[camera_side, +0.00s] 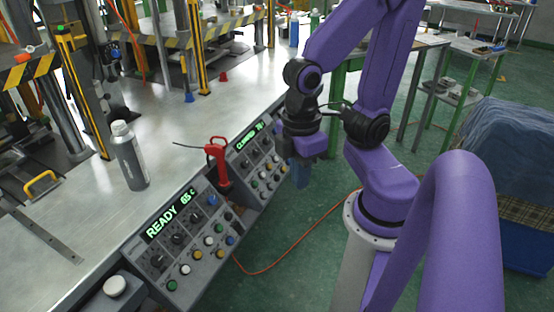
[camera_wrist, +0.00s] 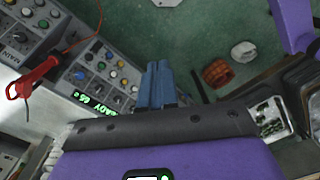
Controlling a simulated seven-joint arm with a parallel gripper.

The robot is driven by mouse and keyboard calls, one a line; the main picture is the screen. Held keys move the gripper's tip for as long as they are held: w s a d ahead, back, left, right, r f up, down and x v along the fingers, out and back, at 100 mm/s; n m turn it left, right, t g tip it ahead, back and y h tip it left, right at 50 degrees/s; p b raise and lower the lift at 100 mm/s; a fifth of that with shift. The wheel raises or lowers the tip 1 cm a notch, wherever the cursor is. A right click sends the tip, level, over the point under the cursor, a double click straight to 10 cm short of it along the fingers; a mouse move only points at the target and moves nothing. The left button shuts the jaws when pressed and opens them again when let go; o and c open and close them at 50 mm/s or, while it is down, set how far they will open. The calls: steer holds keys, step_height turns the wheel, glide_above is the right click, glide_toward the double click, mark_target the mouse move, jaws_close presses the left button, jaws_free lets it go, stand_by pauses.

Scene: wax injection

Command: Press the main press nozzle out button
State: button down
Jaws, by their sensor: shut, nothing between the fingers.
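Two grey button panels slope along the bench's front edge. The nearer panel (camera_side: 185,235) shows READY in green; the farther panel (camera_side: 255,155) shows a green CLAMPED display. Both carry black knobs and several coloured buttons. The READY panel (camera_wrist: 104,72) also shows left of the fingers in the wrist view, with the other panel (camera_wrist: 32,25) at upper left. The button labels are too small to read, so I cannot tell which is nozzle out.
A red handheld tool (camera_side: 218,160) stands between the panels. A grey bottle (camera_side: 130,157) stands on the metal bench. An orange hose (camera_side: 290,252) lies on the green floor. Free room lies around my gripper above the floor.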

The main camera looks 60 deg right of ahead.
mark_target(276, 159)
steer(key=w+d+f+m+g+y, duration=0.1)
steer(key=w+d+f+m+y, duration=0.15)
steer(key=w+m, duration=0.45)
steer(key=w+d+f+m+g+y, duration=0.1)
steer(key=w+d+f+m+y, duration=0.25)
steer(key=m, duration=0.55)
steer(key=w+d+f+m+g+y, duration=0.15)
steer(key=w+m+y, duration=0.25)
steer(key=w+m, duration=0.4)
steer(key=w+d+f+m+t+y, duration=0.2)
steer(key=w+d+f+m+t, duration=0.15)
steer(key=d+m, duration=0.25)
steer(key=w+d+f+m+t+y, duration=0.2)
steer(key=w+d+f+m+t, duration=0.1)
steer(key=d+m+t, duration=0.25)
steer(key=s+d+f+m+t+h, duration=0.3)
steer(key=d+m, duration=0.3)
steer(key=d, duration=0.2)
steer(key=s+d+f+m+t+h, duration=0.3)
steer(key=d+f+m+t+h, duration=0.2)
steer(key=d, duration=0.3)
steer(key=s+d+f+m+t+h, duration=0.3)
steer(key=d+f+m+t+h, duration=0.1)
steer(key=d+m, duration=0.3)
steer(key=shift+s+d+m+h, duration=0.25)
steer(key=shift+d+m+h, duration=0.15)
steer(key=shift+m, duration=0.05)
steer(key=shift+w+f, duration=0.1)
